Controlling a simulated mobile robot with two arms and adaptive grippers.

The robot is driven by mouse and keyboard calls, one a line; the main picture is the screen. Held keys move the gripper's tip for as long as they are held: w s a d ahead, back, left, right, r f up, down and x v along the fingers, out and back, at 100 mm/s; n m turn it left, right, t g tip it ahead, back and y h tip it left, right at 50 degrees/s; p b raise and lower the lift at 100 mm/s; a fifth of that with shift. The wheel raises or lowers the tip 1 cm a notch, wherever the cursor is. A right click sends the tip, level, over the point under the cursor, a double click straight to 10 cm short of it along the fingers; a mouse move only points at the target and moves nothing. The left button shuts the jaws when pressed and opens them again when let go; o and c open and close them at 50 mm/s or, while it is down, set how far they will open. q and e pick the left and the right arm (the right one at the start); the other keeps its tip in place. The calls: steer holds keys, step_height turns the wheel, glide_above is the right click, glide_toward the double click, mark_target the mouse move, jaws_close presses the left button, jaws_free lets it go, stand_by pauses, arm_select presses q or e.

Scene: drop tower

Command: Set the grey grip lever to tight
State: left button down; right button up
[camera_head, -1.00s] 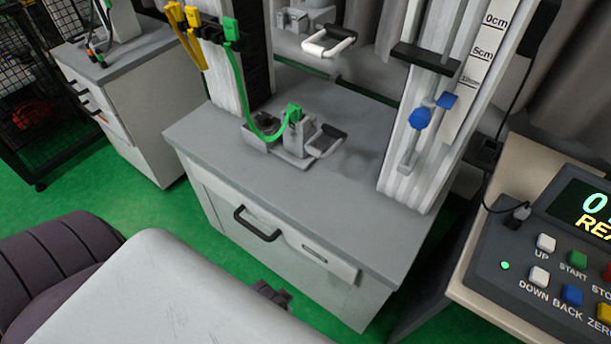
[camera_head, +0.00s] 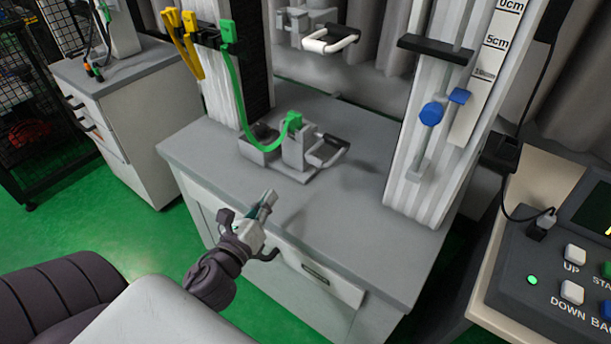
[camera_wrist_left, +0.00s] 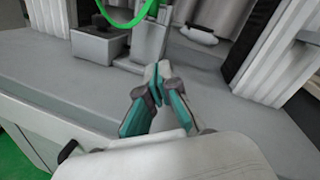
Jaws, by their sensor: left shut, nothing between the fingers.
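A clamp fixture (camera_head: 294,150) stands on the grey bench top. A lever with a dark grey grip (camera_head: 328,150) sticks out to its right. A second lever with a whitish grip (camera_head: 332,40) is on the upper fixture above it. I cannot tell from the pictures which is tight or loose. My left gripper (camera_head: 268,197) is shut and empty above the bench's front edge, in front of the lower fixture and apart from it. My right gripper is not in view.
A green cable (camera_head: 241,95) hangs down to the lower fixture. A white column with a blue knob (camera_head: 431,114) stands at the right of the bench (camera_head: 340,225). A control panel (camera_head: 530,285) is at far right. The bench top before the fixture is clear.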

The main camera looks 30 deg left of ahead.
arm_select(q)
steer(key=m+h, duration=0.1)
steer(key=m, duration=0.2)
steer(key=d+m+h, duration=0.1)
steer(key=m, duration=0.2)
steer(key=d+m+h, duration=0.1)
steer(key=m+h, duration=0.1)
steer(key=shift+w+d+r+m+t, duration=0.15)
steer(key=shift+d+m+t, duration=0.1)
steer(key=shift+m+t, duration=0.15)
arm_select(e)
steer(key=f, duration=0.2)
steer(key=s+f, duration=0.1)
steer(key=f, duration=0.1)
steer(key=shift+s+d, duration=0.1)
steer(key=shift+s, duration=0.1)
